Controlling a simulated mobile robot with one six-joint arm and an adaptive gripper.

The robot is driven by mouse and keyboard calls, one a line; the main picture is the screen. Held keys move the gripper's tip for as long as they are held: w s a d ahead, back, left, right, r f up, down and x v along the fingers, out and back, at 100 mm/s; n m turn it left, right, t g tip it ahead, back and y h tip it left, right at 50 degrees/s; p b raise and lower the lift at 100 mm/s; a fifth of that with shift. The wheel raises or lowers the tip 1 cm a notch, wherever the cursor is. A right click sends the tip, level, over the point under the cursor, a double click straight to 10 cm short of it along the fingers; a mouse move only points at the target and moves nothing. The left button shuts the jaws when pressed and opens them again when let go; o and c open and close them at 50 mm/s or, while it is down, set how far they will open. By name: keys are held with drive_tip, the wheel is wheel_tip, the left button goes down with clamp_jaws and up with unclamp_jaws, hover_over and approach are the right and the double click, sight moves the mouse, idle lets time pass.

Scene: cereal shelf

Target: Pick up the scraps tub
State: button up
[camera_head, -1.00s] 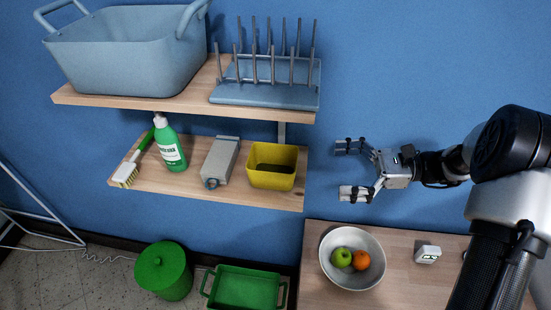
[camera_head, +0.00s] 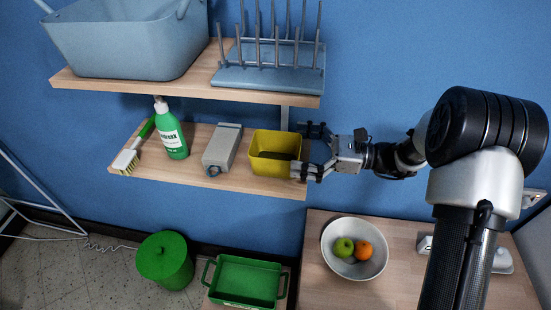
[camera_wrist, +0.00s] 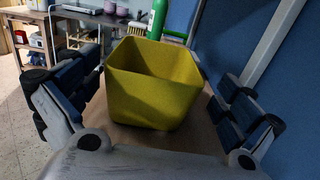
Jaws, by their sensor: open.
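The yellow tub (camera_head: 270,158), open at the top, stands upright at the right end of the lower shelf (camera_head: 230,182). My gripper (camera_head: 304,151) is open at the tub's right side, with one finger towards the wall and one towards the shelf's front edge. The front fingertip overlaps the tub's right edge in the head view. In the wrist view the tub (camera_wrist: 155,95) stands ahead between the spread fingers, with gaps at both sides. I cannot tell exactly how far the fingertips reach along it.
The upper shelf (camera_head: 190,92) holds a blue basin (camera_head: 130,45) and a dish rack (camera_head: 268,76). A fruit bowl (camera_head: 340,265) sits on the table below.

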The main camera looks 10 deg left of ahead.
sight(252, 143)
drive_tip(key=a, duration=0.2)
drive_tip(key=s+a+b, duration=0.1)
drive_tip(key=a, duration=0.1)
drive_tip(key=shift+a+r, duration=0.2)
drive_tip(key=shift+a, duration=0.05)
drive_tip(key=shift+w+a, duration=0.1)
drive_tip(key=shift+a, duration=0.25)
drive_tip(key=shift+r, duration=0.1)
drive_tip(key=c, duration=1.1)
